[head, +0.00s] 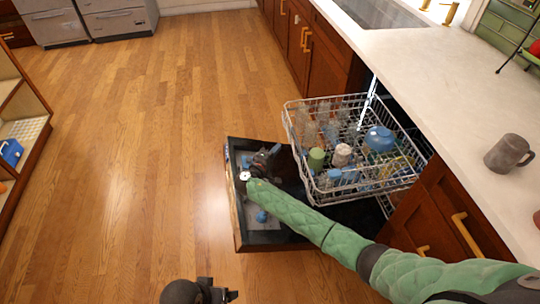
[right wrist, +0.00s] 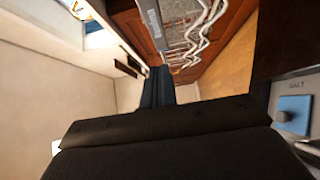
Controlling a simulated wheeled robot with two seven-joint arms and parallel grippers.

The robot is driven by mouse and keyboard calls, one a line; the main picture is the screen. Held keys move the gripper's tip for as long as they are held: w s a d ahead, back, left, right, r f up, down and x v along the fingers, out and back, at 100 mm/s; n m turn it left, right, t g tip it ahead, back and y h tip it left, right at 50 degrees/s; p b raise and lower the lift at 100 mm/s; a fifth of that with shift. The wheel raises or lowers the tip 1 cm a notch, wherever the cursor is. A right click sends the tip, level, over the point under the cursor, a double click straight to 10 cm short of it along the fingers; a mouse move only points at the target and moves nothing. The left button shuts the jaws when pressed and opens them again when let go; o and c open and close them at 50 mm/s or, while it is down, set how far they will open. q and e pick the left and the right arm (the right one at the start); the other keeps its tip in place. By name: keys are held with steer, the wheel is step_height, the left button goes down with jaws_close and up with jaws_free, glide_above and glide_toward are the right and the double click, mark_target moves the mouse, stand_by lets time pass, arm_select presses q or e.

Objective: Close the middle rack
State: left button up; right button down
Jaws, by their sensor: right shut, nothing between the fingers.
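The middle rack (head: 395,180) is a white wire rack, pulled out of the dishwasher over its lowered door (head: 238,222). It holds several glasses, a blue bowl (head: 380,138), a green cup (head: 316,158) and other cups. My right gripper (head: 268,152) is shut and empty, over the door and left of the rack's front edge, apart from it as far as I can tell. Its dark fingers (right wrist: 158,88) also show in the right wrist view, with white rack wires (right wrist: 192,40) beyond. My left gripper (head: 215,293) shows only in part at the bottom edge; its jaws are unclear.
The counter (head: 440,85) runs along the right with a grey mug (head: 509,153) on it. Wooden cabinets with gold handles flank the dishwasher. An open shelf (head: 20,130) stands at the far left. The wooden floor (head: 140,150) left of the door is clear.

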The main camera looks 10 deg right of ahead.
mark_target(294, 137)
steer(key=d, duration=0.1)
steer(key=w+d+p, duration=0.1)
steer(key=d, duration=0.1)
steer(key=w+d, duration=0.1)
steer(key=shift+d, duration=0.25)
steer(key=shift+s+d+p, duration=0.1)
steer(key=shift+d+p, duration=0.2)
arm_select(q)
steer(key=shift+g+y, duration=0.4)
steer(key=shift+g, duration=0.1)
steer(key=a+r, duration=0.1)
steer(key=s+a+r, duration=0.1)
steer(key=a, duration=0.1)
steer(key=shift+r, duration=0.4)
arm_select(e)
steer(key=shift+d, duration=0.3)
arm_select(q)
steer(key=shift+s+d, duration=0.1)
